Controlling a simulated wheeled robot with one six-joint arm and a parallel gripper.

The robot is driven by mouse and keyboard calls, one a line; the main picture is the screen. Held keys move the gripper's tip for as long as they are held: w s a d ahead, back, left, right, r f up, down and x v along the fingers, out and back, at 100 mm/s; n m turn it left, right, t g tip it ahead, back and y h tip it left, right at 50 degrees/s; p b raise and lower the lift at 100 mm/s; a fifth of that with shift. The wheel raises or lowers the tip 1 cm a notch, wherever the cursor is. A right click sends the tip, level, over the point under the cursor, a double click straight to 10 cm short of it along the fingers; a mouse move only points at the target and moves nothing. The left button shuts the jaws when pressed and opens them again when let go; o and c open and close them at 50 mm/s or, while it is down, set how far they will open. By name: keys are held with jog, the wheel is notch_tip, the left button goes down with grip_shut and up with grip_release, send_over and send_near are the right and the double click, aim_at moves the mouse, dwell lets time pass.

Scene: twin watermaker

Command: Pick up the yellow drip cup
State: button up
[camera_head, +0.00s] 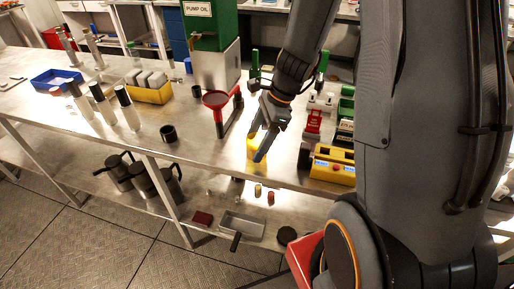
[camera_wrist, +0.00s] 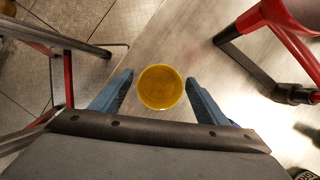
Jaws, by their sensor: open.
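The yellow drip cup (camera_head: 252,143) stands near the front edge of the metal bench in the head view. In the wrist view the yellow drip cup (camera_wrist: 160,87) is seen from above as a round, open-topped cup. My gripper (camera_head: 258,142) reaches down to the cup, and its fingers partly hide it in the head view. In the wrist view my gripper (camera_wrist: 160,92) is open, with one blue-grey finger on each side of the cup. A narrow gap shows between each finger and the cup.
A red funnel (camera_head: 216,99) on a stand is left of the cup, and a black cup (camera_head: 168,133) stands further left. A yellow block (camera_head: 333,165) with labels sits to the right. The bench's front edge is close, with a lower shelf beneath holding a grey tray (camera_head: 243,227).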

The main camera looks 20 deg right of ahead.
jog(key=c, duration=1.1)
jog(key=shift+r, duration=0.15)
